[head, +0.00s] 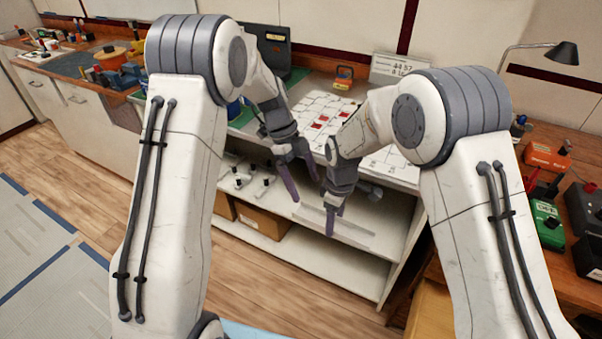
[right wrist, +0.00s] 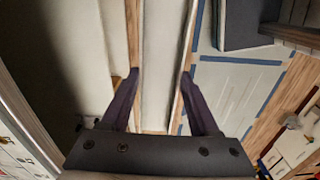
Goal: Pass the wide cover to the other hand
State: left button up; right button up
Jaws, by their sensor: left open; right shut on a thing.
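The wide cover (head: 354,235) is a long, flat, pale strip in front of the open shelves in the head view. My right gripper (head: 334,218) is shut on it, pointing down. In the right wrist view the cover (right wrist: 162,55) runs lengthwise between the two dark fingers of my right gripper (right wrist: 160,78). My left gripper (head: 305,188) is open and empty, above and left of the right one in the head view, its fingers pointing down toward the cover. Its distance from the cover is hard to judge. The cover blends with the pale shelf behind it.
A white panel (head: 318,104) with red squares lies on the bench behind the grippers. Shelves below hold a cardboard box (head: 262,221) and small switch-like parts (head: 240,178). A green box (head: 547,226) and an orange box (head: 547,157) stand on the right bench. The floor at left is open.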

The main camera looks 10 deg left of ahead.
aim_at(319, 219)
pick_arm(q)
jog(key=x, duration=0.9)
jog(key=shift+f, duration=0.2)
jog(key=c, duration=1.4)
jog(key=shift+c, duration=0.3)
pick_arm(e)
jog(key=o, duration=1.4)
jog(key=shift+o, duration=0.2)
